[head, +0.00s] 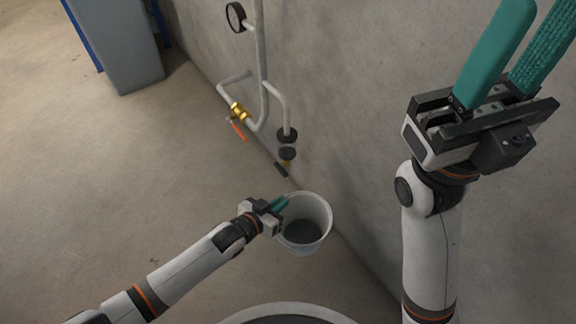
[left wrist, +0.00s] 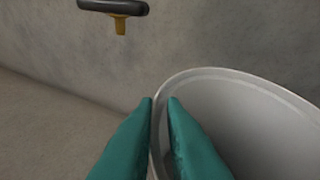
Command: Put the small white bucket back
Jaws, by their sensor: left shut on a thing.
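The small white bucket (head: 318,210) is below and in front of the pipework by the wall, its mouth facing up. Something dark grey shows at its bottom. My left gripper (head: 281,204) is shut on the left side of the bucket's rim. In the left wrist view the two teal fingers (left wrist: 160,101) pinch the rim, and the bucket (left wrist: 245,105) fills the right side. I cannot tell whether the bucket touches the floor. My right gripper (head: 520,55) is raised at the upper right, empty, with its teal fingers apart.
A round rim (head: 285,308) shows at the bottom. A grey cabinet (head: 120,45) stands upper left. Floor at left is clear.

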